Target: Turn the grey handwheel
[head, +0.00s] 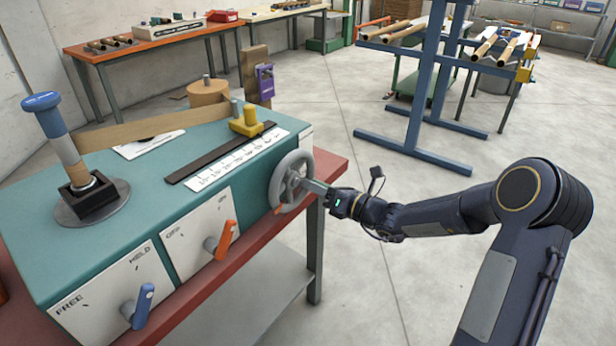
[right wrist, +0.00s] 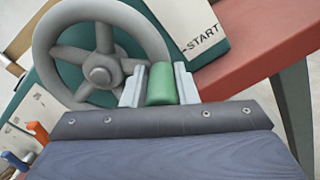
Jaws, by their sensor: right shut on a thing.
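The grey handwheel (head: 275,184) is a spoked wheel on the right end of the teal machine (head: 138,215). In the right wrist view the handwheel (right wrist: 100,70) fills the upper left, with its hub and spokes in sight. My right gripper (head: 303,184) is at the wheel's right side. In the right wrist view its two pale fingers (right wrist: 160,85) are shut on a green grip (right wrist: 160,84) beside the rim. The fingers partly cover the wheel's lower right. My left gripper is not in view.
The machine stands on a red-topped bench (head: 328,166). Its front has a blue lever (head: 138,305) and an orange lever (head: 221,240). A blue-knobbed upright post (head: 60,135) stands at its left end. A blue rack (head: 425,80) is behind my right arm. Open floor lies between.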

